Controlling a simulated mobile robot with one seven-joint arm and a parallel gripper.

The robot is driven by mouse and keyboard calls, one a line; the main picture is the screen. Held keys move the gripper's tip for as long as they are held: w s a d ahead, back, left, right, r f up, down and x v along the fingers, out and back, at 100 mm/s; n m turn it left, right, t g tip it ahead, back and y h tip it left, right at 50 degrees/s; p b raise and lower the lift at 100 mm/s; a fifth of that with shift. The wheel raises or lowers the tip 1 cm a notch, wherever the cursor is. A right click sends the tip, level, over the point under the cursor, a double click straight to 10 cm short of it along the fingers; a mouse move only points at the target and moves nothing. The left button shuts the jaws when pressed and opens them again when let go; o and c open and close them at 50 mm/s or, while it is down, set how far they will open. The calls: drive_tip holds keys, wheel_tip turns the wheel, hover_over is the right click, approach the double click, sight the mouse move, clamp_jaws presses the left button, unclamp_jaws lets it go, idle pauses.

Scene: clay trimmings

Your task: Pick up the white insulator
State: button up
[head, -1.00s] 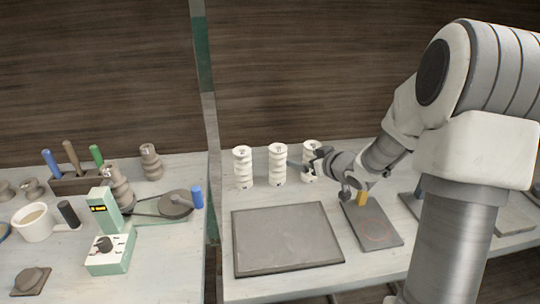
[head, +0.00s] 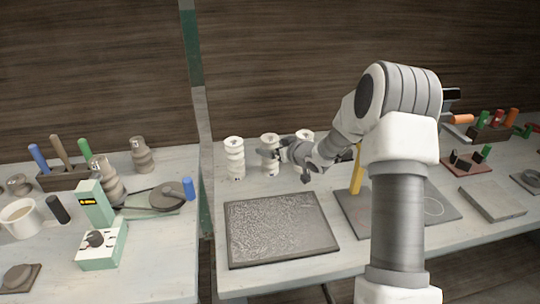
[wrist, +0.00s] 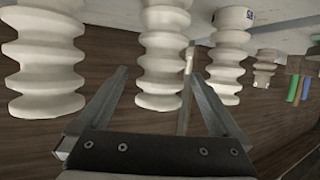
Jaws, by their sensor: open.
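Three white ribbed insulators stand in a row on the right bench in the head view: left (head: 234,160), middle (head: 270,165) and right (head: 305,134). The right one is mostly hidden behind my arm. My gripper (head: 264,154) is at the middle insulator, coming from the right. The wrist view shows the row upside down. There my gripper (wrist: 158,76) is open and empty, with one finger on each side of the middle insulator (wrist: 161,45) in the picture. I cannot tell whether that insulator is between the fingers or just beyond them.
A dark flat slab (head: 281,228) lies in front of the row, with another board (head: 355,214) to its right and a yellow upright piece (head: 356,172). A post (head: 197,80) stands between the benches. The left bench holds grey insulators (head: 142,156) and a green device (head: 102,245).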

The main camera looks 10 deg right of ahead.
drive_tip(key=shift+x, duration=2.6)
clamp_jaws()
drive_tip(key=shift+r, duration=0.1)
